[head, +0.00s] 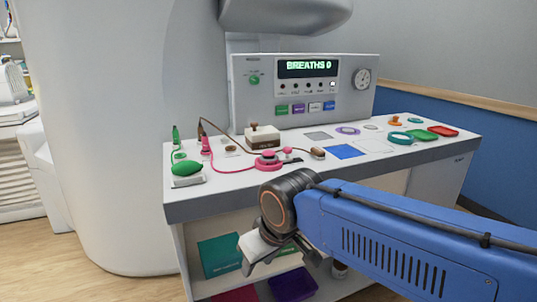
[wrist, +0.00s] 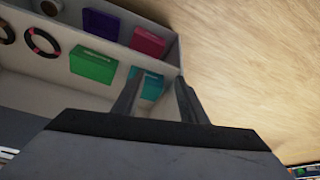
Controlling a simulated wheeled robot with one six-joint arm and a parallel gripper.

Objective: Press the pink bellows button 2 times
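The pink bellows button (head: 267,161) looks like a round, layered pink piece on the worktop, left of centre in the head view. A pink cord runs from it to the left. The display (head: 308,67) on the console reads "BREATHS 0". My gripper (head: 252,256) hangs in front of the counter, below the worktop edge and well below the button, touching nothing that I can see. In the wrist view my gripper (wrist: 160,78) has its two fingers apart with nothing between them. The button is not visible in the wrist view.
The worktop (head: 240,185) holds a brown-and-white box (head: 262,138), a green bulb (head: 187,168), a blue square (head: 344,151) and green and red trays (head: 444,131). The shelves below hold a teal box (head: 219,254) and a purple bin (head: 292,285). A large white column stands left.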

